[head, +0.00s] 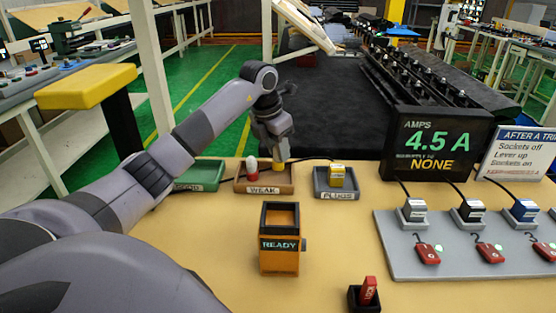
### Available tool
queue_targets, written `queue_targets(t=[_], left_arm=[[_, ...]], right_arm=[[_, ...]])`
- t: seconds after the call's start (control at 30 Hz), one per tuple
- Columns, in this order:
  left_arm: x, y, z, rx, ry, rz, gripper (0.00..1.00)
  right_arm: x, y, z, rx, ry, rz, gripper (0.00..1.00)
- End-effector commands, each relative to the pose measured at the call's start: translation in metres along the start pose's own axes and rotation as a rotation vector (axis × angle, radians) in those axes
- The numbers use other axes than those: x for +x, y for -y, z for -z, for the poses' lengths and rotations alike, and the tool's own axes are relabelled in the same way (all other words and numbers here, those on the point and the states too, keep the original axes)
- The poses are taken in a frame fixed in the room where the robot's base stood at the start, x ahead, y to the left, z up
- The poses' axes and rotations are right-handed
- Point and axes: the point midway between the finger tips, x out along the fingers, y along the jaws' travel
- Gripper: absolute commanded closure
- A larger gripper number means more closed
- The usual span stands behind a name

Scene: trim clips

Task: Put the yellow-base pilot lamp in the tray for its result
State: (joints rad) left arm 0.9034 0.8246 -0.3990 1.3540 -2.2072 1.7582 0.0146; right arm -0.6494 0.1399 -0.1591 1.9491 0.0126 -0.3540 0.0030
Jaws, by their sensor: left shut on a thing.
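My left gripper (279,150) is above the right part of the brown tray labelled WEAK (287,188). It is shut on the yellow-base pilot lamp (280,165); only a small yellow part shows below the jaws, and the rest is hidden. I cannot tell whether the lamp touches the tray floor. A white-and-red lamp (252,171) stands in the left part of the same tray. The green tray (208,174) to its left has a label partly hidden by my arm, ending in "OOD". My right gripper is not in view.
A grey PLUGS tray (322,193) holds a yellow plug (337,175). An orange box marked READY (280,258) stands in front. The display (437,145) reads 4.5 A and NONE. A grey panel (397,262) carries plugs and red levers. A small red-topped black piece (368,292) stands at front.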

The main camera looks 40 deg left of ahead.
Motion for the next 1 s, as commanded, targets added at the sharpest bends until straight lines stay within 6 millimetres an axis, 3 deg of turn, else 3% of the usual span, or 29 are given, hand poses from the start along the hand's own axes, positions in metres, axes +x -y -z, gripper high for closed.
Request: queue_targets(t=[0.23,0.6,0.63,0.7,1.0], left_arm=[[0.032,0.001,0.009,0.002,-0.003,0.002,1.00],[0.037,0.000,0.011,0.001,-0.001,0.000,1.00],[0.036,0.000,0.010,0.001,-0.001,0.000,0.65],[0.036,0.000,0.010,0.001,-0.001,0.000,0.46],[0.035,0.000,0.010,0.001,-0.001,0.001,0.46]], right_arm=[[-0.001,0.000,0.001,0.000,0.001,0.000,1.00],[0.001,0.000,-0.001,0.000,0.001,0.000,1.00],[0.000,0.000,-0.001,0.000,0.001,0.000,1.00],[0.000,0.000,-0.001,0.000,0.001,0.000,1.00],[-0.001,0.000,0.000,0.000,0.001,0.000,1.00]])
